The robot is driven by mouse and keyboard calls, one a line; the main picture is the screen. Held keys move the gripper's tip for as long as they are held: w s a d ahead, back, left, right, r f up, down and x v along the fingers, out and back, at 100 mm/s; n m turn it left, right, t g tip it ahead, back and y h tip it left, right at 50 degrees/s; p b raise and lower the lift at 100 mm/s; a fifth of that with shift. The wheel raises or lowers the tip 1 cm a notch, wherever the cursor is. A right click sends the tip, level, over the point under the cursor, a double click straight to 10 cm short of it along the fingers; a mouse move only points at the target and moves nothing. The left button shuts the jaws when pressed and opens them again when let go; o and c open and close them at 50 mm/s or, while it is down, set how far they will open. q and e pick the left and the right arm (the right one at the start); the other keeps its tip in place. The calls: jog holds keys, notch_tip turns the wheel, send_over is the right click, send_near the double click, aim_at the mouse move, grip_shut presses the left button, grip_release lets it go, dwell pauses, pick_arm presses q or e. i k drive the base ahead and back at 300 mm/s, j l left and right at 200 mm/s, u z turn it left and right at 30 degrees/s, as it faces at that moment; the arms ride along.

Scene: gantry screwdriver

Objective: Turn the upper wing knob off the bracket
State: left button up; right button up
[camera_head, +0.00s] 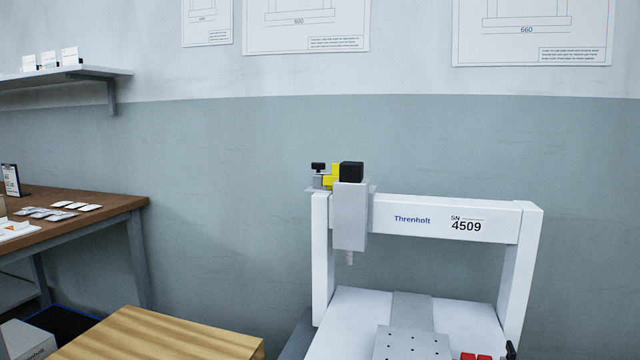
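The white gantry machine (520,235) marked "Threnholt" and "SN 4509" stands right of centre. At the left end of its crossbeam is a grey tool head (350,215) with a black block (351,171) on top. Left of that block are a yellow bracket-like part (335,172) and a small grey block (319,181). A small black piece (318,166) sits above the grey block and looks like the upper wing knob; it is too small to make out its wings. Neither of my grippers is in view.
A brown workbench (105,197) with packets stands at the left. Red parts (470,356) and a dark upright item (511,350) show at the bottom right.

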aim_at(318, 167)
jog(key=i+j+z, duration=0.15)
jog(key=z, duration=0.35)
jog(key=i+j+z, duration=0.25)
jog(key=z, duration=0.2)
jog(key=i+j+z, duration=0.2)
jog(key=z, duration=0.3)
